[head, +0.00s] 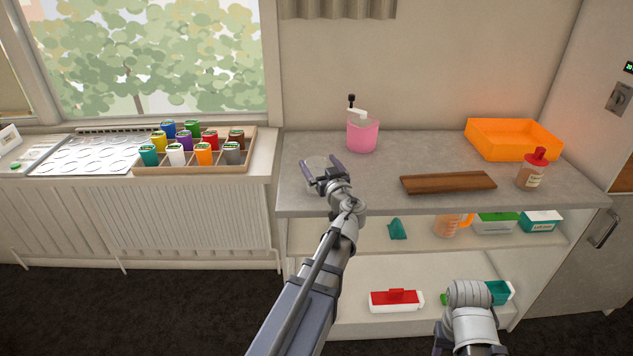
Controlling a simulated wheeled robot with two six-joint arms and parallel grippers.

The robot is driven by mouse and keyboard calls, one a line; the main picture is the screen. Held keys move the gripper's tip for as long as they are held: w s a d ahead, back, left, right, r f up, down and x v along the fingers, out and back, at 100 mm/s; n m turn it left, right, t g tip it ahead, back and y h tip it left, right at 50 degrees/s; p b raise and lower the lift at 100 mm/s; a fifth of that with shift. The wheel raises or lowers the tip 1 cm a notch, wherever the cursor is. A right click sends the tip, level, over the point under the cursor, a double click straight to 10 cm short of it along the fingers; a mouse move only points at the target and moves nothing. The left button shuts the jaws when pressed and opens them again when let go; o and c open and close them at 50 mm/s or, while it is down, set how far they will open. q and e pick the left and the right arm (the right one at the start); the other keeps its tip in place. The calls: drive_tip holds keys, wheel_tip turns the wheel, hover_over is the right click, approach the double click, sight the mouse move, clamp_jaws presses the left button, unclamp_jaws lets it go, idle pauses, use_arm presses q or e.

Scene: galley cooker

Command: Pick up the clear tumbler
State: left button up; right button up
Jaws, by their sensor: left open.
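The clear tumbler (317,161) is faint and see-through. It stands near the left end of the grey counter top (390,188). My left gripper (322,172) is open at the tumbler, with its fingers reaching over the counter from the front. The fingers and wrist cover part of the tumbler, and I cannot tell whether they touch it. Part of my right arm shows at the bottom right, in front of the lower shelf, but its gripper jaws do not show.
A pink cup (363,136) stands behind and right of the tumbler. A brown wooden board (448,183), a red-capped bottle (531,172) and an orange tray (512,124) occupy the right side. A wooden box (247,157) of coloured jars stands on the left sill.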

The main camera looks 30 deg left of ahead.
sight(313, 158)
use_arm(q)
drive_tip(key=shift+f+b+x, duration=0.2)
drive_tip(key=shift+x, duration=0.75)
drive_tip(key=shift+f+b+x, duration=0.15)
drive_tip(key=shift+f+x, duration=0.05)
drive_tip(key=shift+x, duration=0.8)
drive_tip(key=shift+f+b+x, duration=0.2)
drive_tip(key=shift+x, duration=0.75)
drive_tip(key=shift+d, duration=0.1)
clamp_jaws()
